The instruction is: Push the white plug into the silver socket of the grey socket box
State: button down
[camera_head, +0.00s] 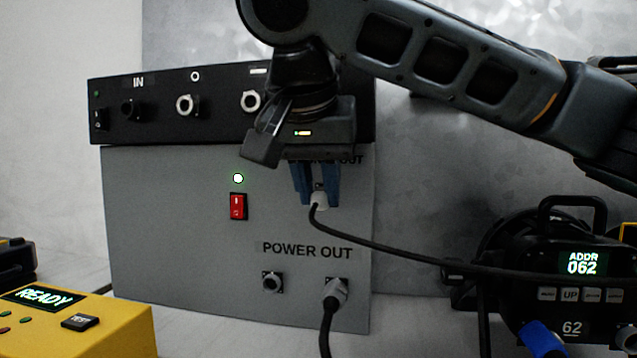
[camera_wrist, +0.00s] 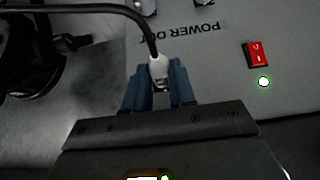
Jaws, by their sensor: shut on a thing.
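My gripper (camera_head: 317,188) is shut on the white plug (camera_head: 320,201), with a blue finger on each side of it. A black cable runs from the plug to the right. The wrist view also shows the plug (camera_wrist: 158,69) between the blue fingers (camera_wrist: 161,84). The grey socket box (camera_head: 180,240) stands behind. An empty dark-rimmed socket (camera_head: 272,282) is under the POWER OUT label, below and left of the plug. Beside it, a silver-grey connector (camera_head: 337,292) with a black cable fills another socket. My gripper hides part of the box front, including any socket there.
A black box (camera_head: 220,118) with silver sockets sits on the grey box. A red switch (camera_head: 238,206) and green light (camera_head: 238,178) are left of my gripper. A par can (camera_head: 560,270) stands right, under the plug's cable. A yellow tester (camera_head: 110,325) is front left.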

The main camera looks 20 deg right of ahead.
jog(key=shift+w+d, duration=0.3)
jog(key=shift+w, duration=0.35)
dwell(0.7)
jog(key=c, duration=0.9)
grip_release()
jog(key=shift+o, duration=0.2)
